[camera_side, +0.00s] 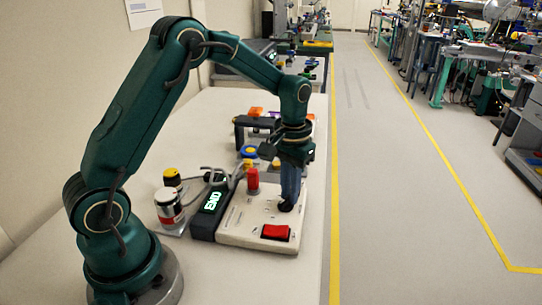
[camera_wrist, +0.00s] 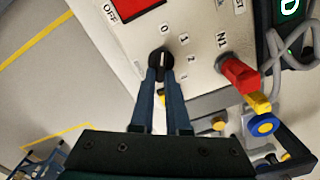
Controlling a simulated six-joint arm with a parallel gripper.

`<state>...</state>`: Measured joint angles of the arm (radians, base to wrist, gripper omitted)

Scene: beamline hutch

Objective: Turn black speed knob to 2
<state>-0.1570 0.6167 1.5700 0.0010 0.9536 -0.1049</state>
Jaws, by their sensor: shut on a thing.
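The black speed knob (camera_wrist: 160,60) sits on the pale panel of a control box, with printed numbers 0, 1, 2 and more curving around its right side. A white line on the knob points up, roughly at the 0 mark. My gripper (camera_wrist: 161,76) is shut on the knob, one dark blue finger on each side of it. In the side view, my gripper (camera_side: 288,197) points straight down onto the knob (camera_side: 285,207), near the right edge of the control box (camera_side: 243,222). The fingers partly hide the knob's near side.
A red switch (camera_side: 275,232), marked OFF in the wrist view (camera_wrist: 138,8), is on the same panel. A red connector (camera_side: 252,180) stands behind, left of my gripper. A black power unit (camera_side: 209,212) and a can (camera_side: 168,206) are at left. The table's right edge is close.

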